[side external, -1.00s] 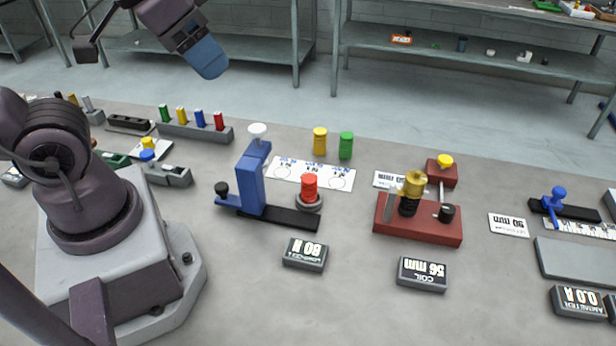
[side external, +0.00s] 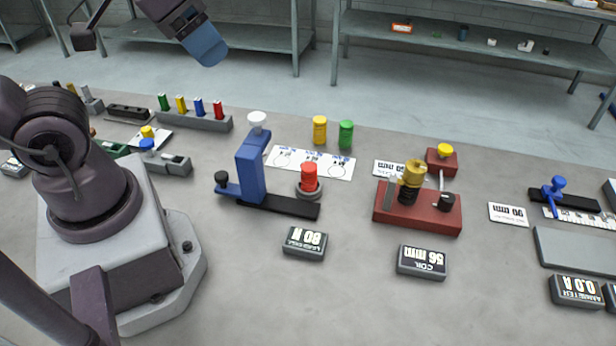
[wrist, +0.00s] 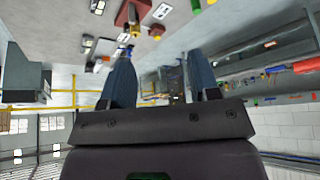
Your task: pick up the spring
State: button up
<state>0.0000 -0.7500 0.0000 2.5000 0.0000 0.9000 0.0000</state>
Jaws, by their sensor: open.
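Several coloured cylinders look like springs, and I cannot tell which one is meant. A red one (side external: 309,179) stands upright on a grey round seat beside the blue press (side external: 251,168). A yellow one (side external: 320,130) and a green one (side external: 346,134) stand side by side behind the white marked card (side external: 310,163). A gold one (side external: 413,173) sits on top of the dark red fixture (side external: 418,207). My gripper (side external: 209,48) is high in the air at upper left, apart from all of them. In the wrist view my gripper (wrist: 160,78) has its blue fingers spread, with nothing between them.
A grey rack (side external: 195,122) with several coloured pegs stands behind the press. Display boxes (side external: 305,243) (side external: 422,261) lie in front. A blue-handled device (side external: 558,191) and a grey plate (side external: 575,253) are at the right. The front middle of the bench is clear.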

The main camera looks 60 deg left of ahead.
jog(key=shift+o, duration=0.7)
